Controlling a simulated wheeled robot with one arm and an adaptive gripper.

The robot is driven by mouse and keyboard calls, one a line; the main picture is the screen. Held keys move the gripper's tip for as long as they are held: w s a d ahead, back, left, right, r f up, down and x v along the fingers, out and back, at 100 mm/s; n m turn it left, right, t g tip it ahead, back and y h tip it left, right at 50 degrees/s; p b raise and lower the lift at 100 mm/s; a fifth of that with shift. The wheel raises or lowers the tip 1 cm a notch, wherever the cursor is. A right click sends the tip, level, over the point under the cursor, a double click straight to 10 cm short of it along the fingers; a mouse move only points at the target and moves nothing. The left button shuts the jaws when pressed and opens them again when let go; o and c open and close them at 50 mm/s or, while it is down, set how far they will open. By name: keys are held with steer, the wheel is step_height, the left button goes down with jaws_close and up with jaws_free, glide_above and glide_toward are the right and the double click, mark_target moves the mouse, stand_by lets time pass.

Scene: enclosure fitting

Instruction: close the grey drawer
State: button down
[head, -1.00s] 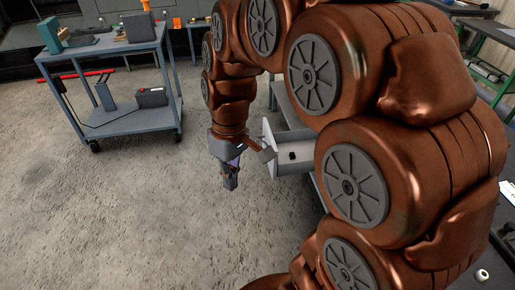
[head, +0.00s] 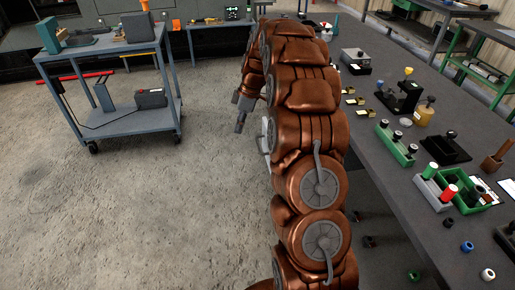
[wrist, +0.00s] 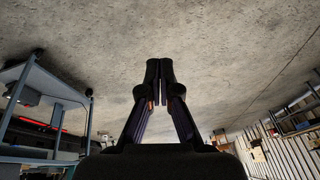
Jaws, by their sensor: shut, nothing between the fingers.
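A narrow light-grey strip of the drawer (head: 265,143) shows at the left edge of my arm in the head view, below the level of the bench top. My arm hides the rest of it, so how far it stands out cannot be told. My gripper (head: 238,129) hangs over the floor, just left of and a little above that strip in the picture, apart from it. In the wrist view my gripper (wrist: 159,68) is shut, with its fingertips together and nothing between them. The drawer cannot be made out in the wrist view.
A long dark bench (head: 400,180) on the right carries several small parts, including a green bin (head: 462,190) and a black stand (head: 402,95). A grey cart (head: 108,118) stands at the left and also shows in the wrist view (wrist: 45,85). The concrete floor between is clear.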

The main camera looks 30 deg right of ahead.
steer(key=w+d+f+n, duration=0.2)
steer(key=w+d+f, duration=0.2)
steer(key=d+f, duration=0.4)
step_height(320, 180, down, 10)
steer(key=d+p, duration=0.2)
steer(key=p, duration=0.1)
steer(key=shift+r+t, duration=0.15)
steer(key=shift+t, duration=0.25)
